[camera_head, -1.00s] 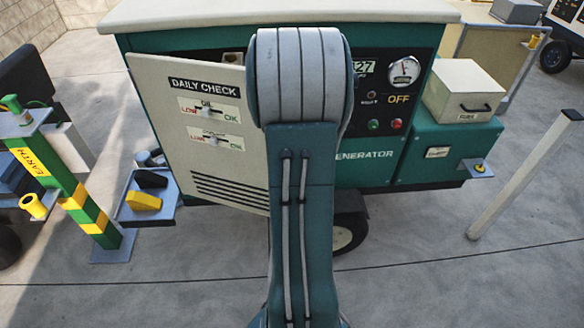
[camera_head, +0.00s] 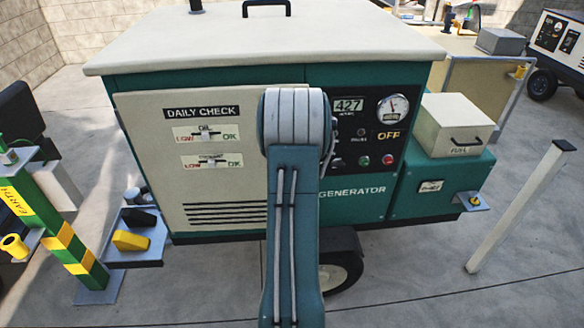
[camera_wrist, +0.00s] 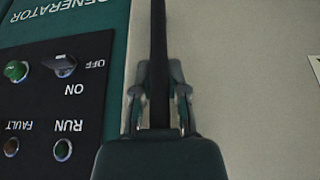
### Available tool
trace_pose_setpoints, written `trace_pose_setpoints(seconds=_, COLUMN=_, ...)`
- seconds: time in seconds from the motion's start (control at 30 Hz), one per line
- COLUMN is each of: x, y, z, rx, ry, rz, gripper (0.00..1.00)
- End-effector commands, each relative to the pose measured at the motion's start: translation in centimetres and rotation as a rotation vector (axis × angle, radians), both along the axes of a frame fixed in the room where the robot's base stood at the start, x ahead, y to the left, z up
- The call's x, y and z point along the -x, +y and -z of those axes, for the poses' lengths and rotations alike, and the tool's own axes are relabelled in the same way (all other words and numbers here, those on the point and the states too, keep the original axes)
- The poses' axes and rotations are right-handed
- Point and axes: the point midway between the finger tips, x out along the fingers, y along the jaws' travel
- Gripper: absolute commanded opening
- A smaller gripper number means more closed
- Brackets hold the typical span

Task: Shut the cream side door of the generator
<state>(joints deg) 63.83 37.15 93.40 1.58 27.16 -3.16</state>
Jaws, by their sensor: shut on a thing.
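The cream side door (camera_head: 225,180) covers the left of the teal generator (camera_head: 345,207), under its "DAILY CHECK" label. It lies flush or nearly flush with the body, with no dark gap along its top; my arm hides its right edge. In the wrist view, the cream door (camera_wrist: 240,100) fills the right side beside a teal strip of the generator (camera_wrist: 117,40). My gripper (camera_wrist: 158,110) is shut on a dark upright bar (camera_wrist: 158,50), seemingly the door's handle, near the door's edge.
A black control panel (camera_head: 352,115) sits right of the door, with a fuel box (camera_head: 455,125) beyond. A grey post (camera_head: 520,205) stands at right. A green and yellow earth post (camera_head: 55,235) and a small shelf (camera_head: 150,255) with a yellow block stand at left.

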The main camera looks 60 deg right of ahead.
Motion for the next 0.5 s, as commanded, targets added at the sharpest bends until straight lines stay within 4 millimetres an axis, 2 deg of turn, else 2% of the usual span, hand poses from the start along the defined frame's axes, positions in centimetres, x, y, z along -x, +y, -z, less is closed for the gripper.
trace_pose_setpoints(seconds=0.17, x=-0.73, y=-0.87, z=0.04, rx=-0.001, ry=-0.006, rz=-0.017, gripper=0.0)
trace_pose_setpoints(seconds=0.5, x=-0.7, y=-0.89, z=0.08, rx=-0.001, ry=-0.005, rz=-0.019, gripper=0.0)
